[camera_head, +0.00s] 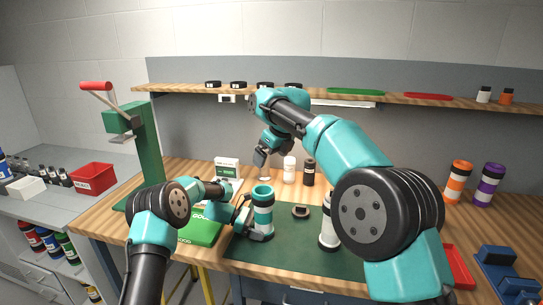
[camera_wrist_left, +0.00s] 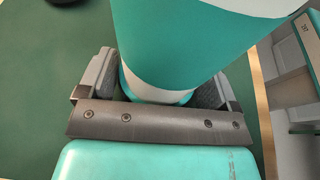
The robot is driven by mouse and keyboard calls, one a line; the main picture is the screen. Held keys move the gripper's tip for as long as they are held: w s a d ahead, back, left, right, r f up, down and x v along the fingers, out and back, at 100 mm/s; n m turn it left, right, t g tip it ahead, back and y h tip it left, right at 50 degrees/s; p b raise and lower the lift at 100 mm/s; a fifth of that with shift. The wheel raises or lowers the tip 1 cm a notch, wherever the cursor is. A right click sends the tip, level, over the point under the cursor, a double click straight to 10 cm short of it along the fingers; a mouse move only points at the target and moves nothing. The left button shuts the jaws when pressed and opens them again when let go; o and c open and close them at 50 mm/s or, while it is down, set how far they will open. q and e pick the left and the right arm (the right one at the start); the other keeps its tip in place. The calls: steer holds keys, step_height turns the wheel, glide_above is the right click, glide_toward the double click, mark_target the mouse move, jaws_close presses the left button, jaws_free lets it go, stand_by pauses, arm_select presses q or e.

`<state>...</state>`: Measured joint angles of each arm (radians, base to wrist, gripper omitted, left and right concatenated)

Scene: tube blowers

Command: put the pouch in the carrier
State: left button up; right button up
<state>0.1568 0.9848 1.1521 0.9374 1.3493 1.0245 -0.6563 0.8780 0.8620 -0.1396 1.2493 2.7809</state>
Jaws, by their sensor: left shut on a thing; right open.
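A teal carrier with white bands (camera_head: 263,212) stands upright on the dark green mat (camera_head: 290,255). My left gripper (camera_head: 250,226) is shut around its lower part. In the left wrist view the carrier (camera_wrist_left: 190,45) rises between the two grey fingers of the left gripper (camera_wrist_left: 155,88). I cannot tell if the carrier's top is open. My right gripper (camera_head: 262,154) is open, behind and above the carrier, near the back of the bench. I cannot make out a pouch for certain in either view.
A small dark piece (camera_head: 301,211) lies on the mat. A white-and-black cylinder (camera_head: 328,234) stands right of it, partly behind my right arm. A white bottle (camera_head: 289,170) and dark bottle (camera_head: 308,173) stand behind. A green tray (camera_head: 200,230) is left, a green press (camera_head: 148,150) beyond.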

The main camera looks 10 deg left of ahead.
arm_select(q)
steer(key=o, duration=0.8)
steer(key=shift+o, duration=0.2)
steer(key=v, duration=1.2)
steer(key=shift+r, duration=0.15)
